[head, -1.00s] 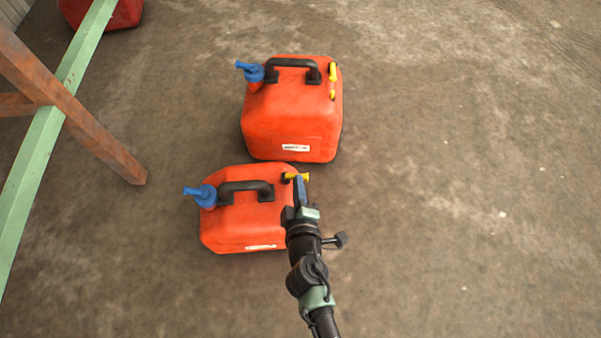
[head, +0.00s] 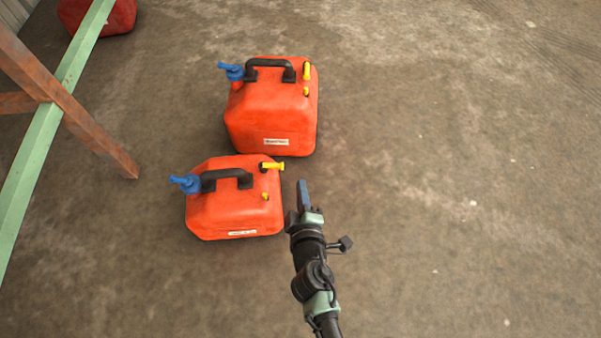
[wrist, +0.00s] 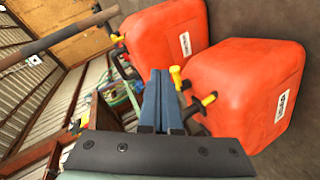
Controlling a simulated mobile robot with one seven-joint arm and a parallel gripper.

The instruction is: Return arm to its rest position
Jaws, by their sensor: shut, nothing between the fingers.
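My gripper (head: 303,197) is at the lower middle of the head view, its blue fingers shut and empty. It is just right of the nearer red jerrycan (head: 232,212), which has a blue spout cap, a black handle and a yellow valve. I see a gap between the fingers and that can. In the wrist view the shut fingers (wrist: 160,100) point up the picture, with red cans beyond them. My arm runs down to the bottom edge of the head view.
A larger red jerrycan (head: 275,110) stands behind the nearer one. Another red can (head: 108,15) is at the far left. A green beam (head: 35,170) and a rusty brace (head: 85,120) stand on the left. The concrete floor (head: 460,180) on the right is clear.

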